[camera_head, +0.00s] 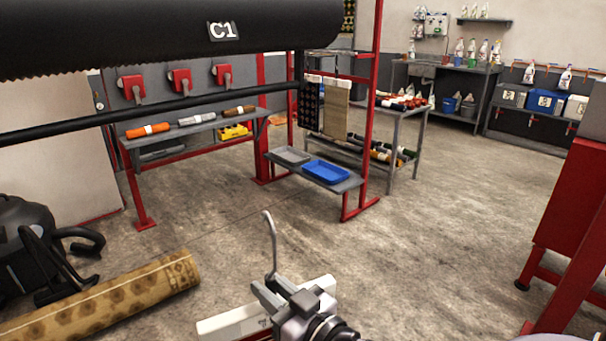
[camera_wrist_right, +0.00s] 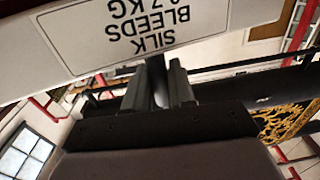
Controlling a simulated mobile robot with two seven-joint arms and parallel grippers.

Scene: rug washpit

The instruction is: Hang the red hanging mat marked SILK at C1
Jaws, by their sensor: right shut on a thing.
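My right gripper (camera_head: 285,297) is low in the middle of the head view. It is shut on the white header bar of the hanging mat (camera_head: 220,325), and a grey hook (camera_head: 271,240) rises above the jaws. In the right wrist view the bar's label (camera_wrist_right: 145,30) reads SILK BLEEDS, upside down, just beyond the fingers (camera_wrist_right: 160,88). The mat's cloth is almost wholly out of sight. The C1 sign (camera_head: 223,31) is on a big black roller at the upper left, with a thin black rail (camera_head: 150,117) below it. The hook is apart from the rail. My left gripper is not in view.
A rolled tan rug (camera_head: 110,300) and a black vacuum (camera_head: 35,250) lie at lower left. A bench with rolls (camera_head: 195,128) and a rack with a blue tray (camera_head: 325,172) stand behind. A red frame (camera_head: 570,200) is at right. The middle floor is clear.

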